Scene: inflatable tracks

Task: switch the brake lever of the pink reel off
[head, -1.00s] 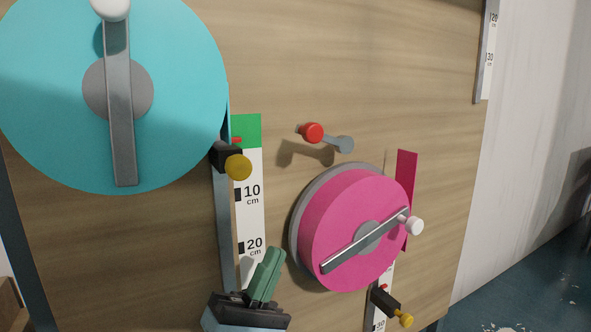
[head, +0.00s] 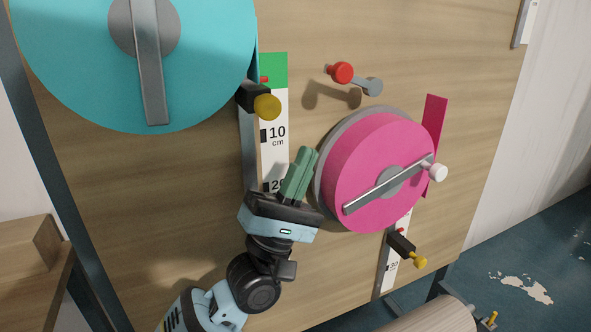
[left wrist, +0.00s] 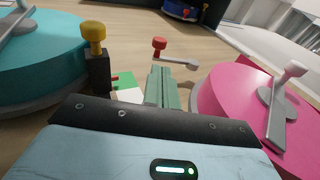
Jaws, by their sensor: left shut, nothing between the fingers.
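The pink reel (head: 378,165) is mounted on the wooden board, its crank lying diagonally across its face. Just above it is a short grey lever (head: 373,86) with a red knob (head: 341,72) at its left end; I take it as the brake lever. It lies nearly horizontal. My left gripper (head: 306,152) has its green fingers shut and empty, pointing up, left of the pink reel and below the red knob. In the left wrist view the fingers (left wrist: 161,75) point towards the red knob (left wrist: 159,44), apart from it. My right gripper is not in view.
A turquoise reel (head: 90,70) fills the upper left. A black block with a yellow knob (head: 267,107) sits on the scale strip close to my left gripper. Another yellow knob (head: 420,262) is below the pink reel.

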